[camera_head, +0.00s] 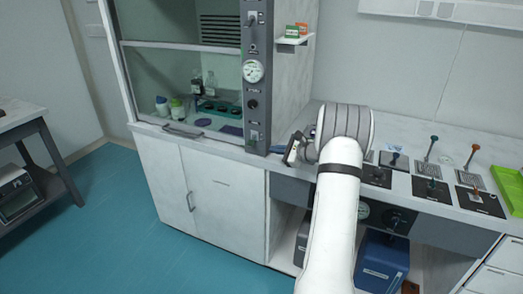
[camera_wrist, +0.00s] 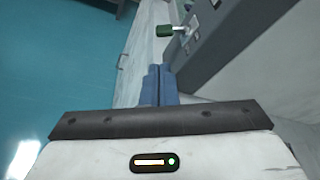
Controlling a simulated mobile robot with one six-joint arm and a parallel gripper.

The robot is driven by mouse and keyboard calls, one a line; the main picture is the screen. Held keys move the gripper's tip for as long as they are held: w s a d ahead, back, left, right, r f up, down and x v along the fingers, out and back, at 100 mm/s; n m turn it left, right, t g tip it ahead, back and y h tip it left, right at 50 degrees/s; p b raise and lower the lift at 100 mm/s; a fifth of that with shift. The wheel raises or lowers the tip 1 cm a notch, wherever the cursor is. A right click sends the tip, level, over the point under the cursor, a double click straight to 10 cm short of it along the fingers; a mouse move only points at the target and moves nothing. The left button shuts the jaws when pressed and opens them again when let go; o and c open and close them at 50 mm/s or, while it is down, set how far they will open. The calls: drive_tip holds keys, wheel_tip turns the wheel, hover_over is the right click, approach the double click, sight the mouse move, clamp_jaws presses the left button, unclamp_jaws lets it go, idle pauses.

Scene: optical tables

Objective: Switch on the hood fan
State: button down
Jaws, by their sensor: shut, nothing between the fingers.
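The fume hood (camera_head: 190,47) stands at the left, with a dark control column (camera_head: 257,50) on its right edge. The column carries an upper switch (camera_head: 251,18), a round gauge (camera_head: 253,71), a dark knob (camera_head: 252,103) and a lower switch (camera_head: 254,137). The labels are too small to read, so I cannot tell which control is the fan's. My gripper (camera_head: 289,152) is right of the column's lower end. In the wrist view, my gripper's blue fingers (camera_wrist: 157,82) are shut and empty. A green-tipped lever (camera_wrist: 167,31) sticks out from the grey panel beyond the fingertips, apart from them.
Bottles (camera_head: 204,84) and dishes stand inside the hood behind the glass sash. A small shelf (camera_head: 293,40) with boxes is right of the column. The bench (camera_head: 455,206) at right carries several valve levers and a green tray (camera_head: 510,187).

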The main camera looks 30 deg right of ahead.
sight(251, 143)
drive_tip(key=p+x, duration=0.1)
drive_tip(key=x, duration=0.8)
drive_tip(key=shift+w+a, duration=0.15)
drive_tip(key=shift+w, duration=0.05)
